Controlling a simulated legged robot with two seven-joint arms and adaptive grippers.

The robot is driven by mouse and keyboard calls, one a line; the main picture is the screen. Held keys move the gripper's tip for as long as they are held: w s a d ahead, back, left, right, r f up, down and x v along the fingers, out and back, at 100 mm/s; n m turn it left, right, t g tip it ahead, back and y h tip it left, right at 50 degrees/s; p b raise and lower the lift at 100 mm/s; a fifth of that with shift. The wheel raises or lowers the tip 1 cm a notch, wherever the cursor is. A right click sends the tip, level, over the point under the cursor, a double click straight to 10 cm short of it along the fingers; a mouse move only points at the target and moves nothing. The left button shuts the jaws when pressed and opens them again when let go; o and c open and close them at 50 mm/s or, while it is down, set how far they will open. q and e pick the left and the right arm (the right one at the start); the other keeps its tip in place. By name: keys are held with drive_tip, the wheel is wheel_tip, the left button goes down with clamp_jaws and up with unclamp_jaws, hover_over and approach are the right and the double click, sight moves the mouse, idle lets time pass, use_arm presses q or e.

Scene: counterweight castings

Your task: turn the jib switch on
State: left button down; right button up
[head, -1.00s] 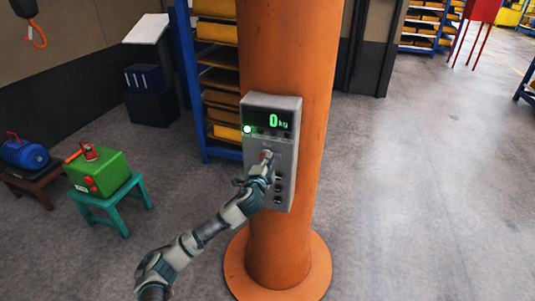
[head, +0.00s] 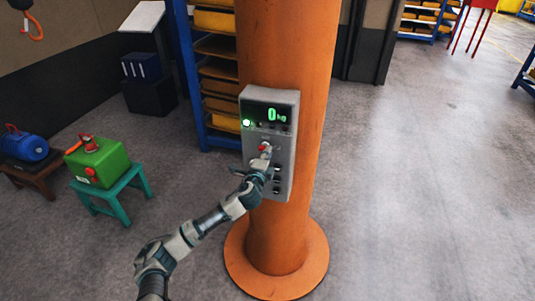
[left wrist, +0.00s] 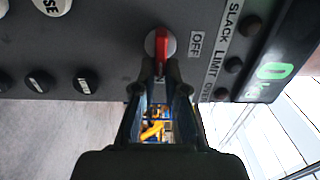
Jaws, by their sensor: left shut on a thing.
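The jib switch (head: 265,147) is a red rotary handle on a grey control box fixed to an orange column. It also shows in the left wrist view (left wrist: 160,46), where its handle points down between my fingers, and a label "OFF" (left wrist: 196,44) sits to its right, off the handle's line. Another label under the handle's tip is mostly hidden. My left gripper (head: 264,158) is at the box, and its fingers (left wrist: 160,80) are shut on the red handle's end. My right gripper is not in view.
The control box (head: 285,150) has a display reading 0 kg (head: 278,115), a lit green lamp (head: 247,123) and several black knobs below. A green machine (head: 98,162) on a teal stool and a blue one (head: 24,146) stand left. The floor right of the column is clear.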

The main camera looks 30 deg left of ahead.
use_arm(q)
drive_tip(key=c, duration=1.3)
unclamp_jaws()
drive_tip(key=shift+f, duration=0.4)
drive_tip(key=shift+o, duration=0.4)
drive_tip(key=shift+w, duration=0.15)
drive_tip(key=shift+a+r, duration=0.1)
drive_tip(key=v, duration=1.2)
drive_tip(key=shift+w, duration=0.1)
